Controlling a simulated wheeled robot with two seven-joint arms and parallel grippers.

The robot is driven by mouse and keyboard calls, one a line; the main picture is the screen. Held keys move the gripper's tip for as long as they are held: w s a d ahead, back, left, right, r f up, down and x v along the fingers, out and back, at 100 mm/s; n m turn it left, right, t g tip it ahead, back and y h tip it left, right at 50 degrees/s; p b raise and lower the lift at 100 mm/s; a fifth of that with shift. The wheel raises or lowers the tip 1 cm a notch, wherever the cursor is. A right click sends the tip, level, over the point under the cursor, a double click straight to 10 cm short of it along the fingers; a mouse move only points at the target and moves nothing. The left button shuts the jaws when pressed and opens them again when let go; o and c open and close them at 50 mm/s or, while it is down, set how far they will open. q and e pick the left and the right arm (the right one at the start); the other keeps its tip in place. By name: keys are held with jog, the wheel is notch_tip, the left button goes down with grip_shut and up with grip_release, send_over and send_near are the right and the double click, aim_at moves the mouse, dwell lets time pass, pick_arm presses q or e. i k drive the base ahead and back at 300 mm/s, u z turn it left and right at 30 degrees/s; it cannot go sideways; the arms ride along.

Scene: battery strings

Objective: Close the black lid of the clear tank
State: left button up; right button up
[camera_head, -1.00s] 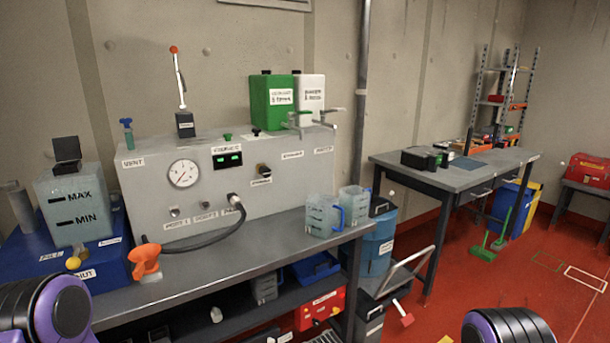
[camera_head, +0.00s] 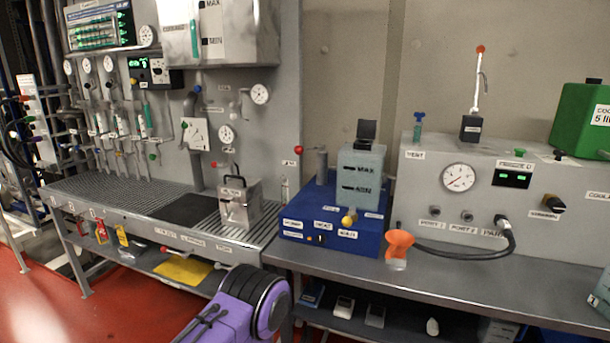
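The clear tank (camera_head: 361,182) with MAX and MIN marks stands on a blue unit (camera_head: 310,241) on the bench, right of the picture's middle. Its black lid (camera_head: 366,134) stands up, open, at the top of the tank. A purple and black link of my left arm shows at the bottom of the picture, well in front of and below the tank. Neither gripper is in view.
An orange funnel-shaped thing (camera_head: 398,246) and a black hose (camera_head: 465,254) are right of the tank, before the grey gauge panel (camera_head: 440,185). A yellow knob (camera_head: 349,217) sits before the tank. A metal container (camera_head: 240,203) stands on the left bench.

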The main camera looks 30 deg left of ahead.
aim_at(366, 128)
jog(key=u, duration=0.55)
jog(key=k, duration=0.4)
jog(key=u, duration=1.25)
jog(key=i, duration=1.15)
jog(key=z, duration=0.5)
jog(key=i, duration=0.75)
jog(key=z, duration=0.8)
